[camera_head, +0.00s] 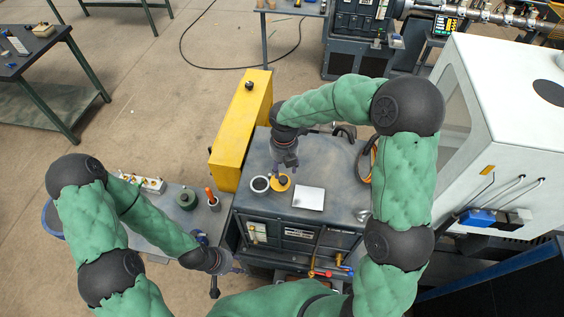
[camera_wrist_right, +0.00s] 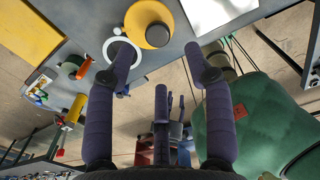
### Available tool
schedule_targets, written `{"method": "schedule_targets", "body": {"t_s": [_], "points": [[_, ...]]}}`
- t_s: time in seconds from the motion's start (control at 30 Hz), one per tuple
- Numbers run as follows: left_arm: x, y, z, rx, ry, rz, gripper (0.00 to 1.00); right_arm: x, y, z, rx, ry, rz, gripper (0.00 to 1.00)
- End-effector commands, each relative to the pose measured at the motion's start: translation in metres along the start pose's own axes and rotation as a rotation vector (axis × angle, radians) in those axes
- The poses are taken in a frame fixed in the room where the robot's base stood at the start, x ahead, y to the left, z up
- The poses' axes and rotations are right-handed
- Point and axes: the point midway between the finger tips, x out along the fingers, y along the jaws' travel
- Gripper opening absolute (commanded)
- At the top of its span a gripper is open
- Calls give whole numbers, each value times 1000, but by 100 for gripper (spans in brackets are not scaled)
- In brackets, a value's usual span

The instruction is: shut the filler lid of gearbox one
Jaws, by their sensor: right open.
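The gearbox top is a grey surface (camera_head: 338,172) on a dark cabinet. A white ring with a dark inside (camera_head: 260,184), seemingly the filler opening, sits there. A round yellow piece with a dark middle (camera_head: 281,183), seemingly the lid, is just right of it; whether they are joined I cannot tell. In the right wrist view the ring (camera_wrist_right: 107,49) is partly behind a finger, and the yellow piece (camera_wrist_right: 146,22) lies beyond the gap. My right gripper (camera_head: 285,167) is open and empty, over the yellow piece. My left gripper (camera_head: 232,266) is low at the cabinet's left front; its jaws are unclear.
A white plate (camera_head: 308,197) lies right of the yellow piece. A tall yellow box (camera_head: 240,130) stands left of the grey top. A side bench (camera_head: 172,219) holds a green round part (camera_head: 186,199) and a cup with an orange-handled tool (camera_head: 211,199). A white machine (camera_head: 501,110) stands right.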

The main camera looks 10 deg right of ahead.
Motion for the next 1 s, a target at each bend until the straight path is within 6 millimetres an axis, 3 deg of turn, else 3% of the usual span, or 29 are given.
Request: {"method": "schedule_targets", "body": {"t_s": [0.1,0.63,1.0], "points": [[15,-5,-1,0,0,0,40,18,0,0,1,1,0,53],[63,-22,-3,0,1,0,40,72,0,0,2,2,0,53],[54,-19,-3,0,2,0,40,68,0,0,3,0,1,53]]}}
